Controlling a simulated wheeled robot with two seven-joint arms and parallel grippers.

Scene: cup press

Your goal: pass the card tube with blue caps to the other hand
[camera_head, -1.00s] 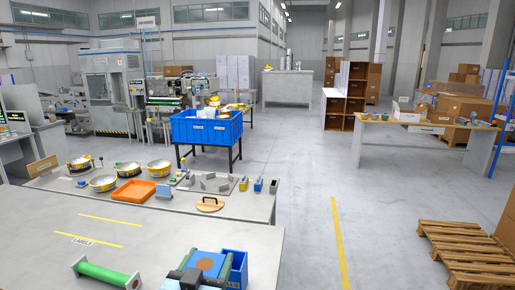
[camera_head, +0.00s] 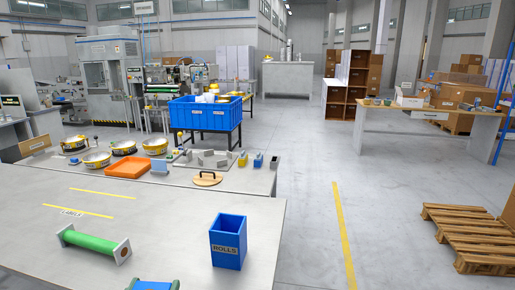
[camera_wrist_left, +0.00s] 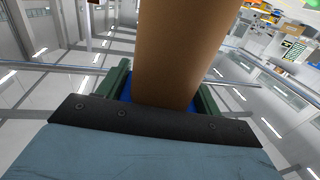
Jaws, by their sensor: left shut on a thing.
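The card tube (camera_wrist_left: 180,50) is a brown cylinder that fills the upper middle of the left wrist view. My left gripper (camera_wrist_left: 163,95) is shut on it, with a dark green finger on each side. Blue shows at the tube's near end between the fingers, and looks like a cap. The tube's far end is cut off by the top of that view. In the head view, a blue piece with teal ends (camera_head: 153,285) is cut by the bottom edge; I cannot tell whether it is part of my gripper. My right gripper is not in view.
A blue bin marked ROLLS (camera_head: 228,248) stands on the grey table (camera_head: 160,222). A green roll with grey end plates (camera_head: 92,244) lies to its left. The table between them is clear. Behind, a bench holds an orange tray (camera_head: 127,168) and several bowls.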

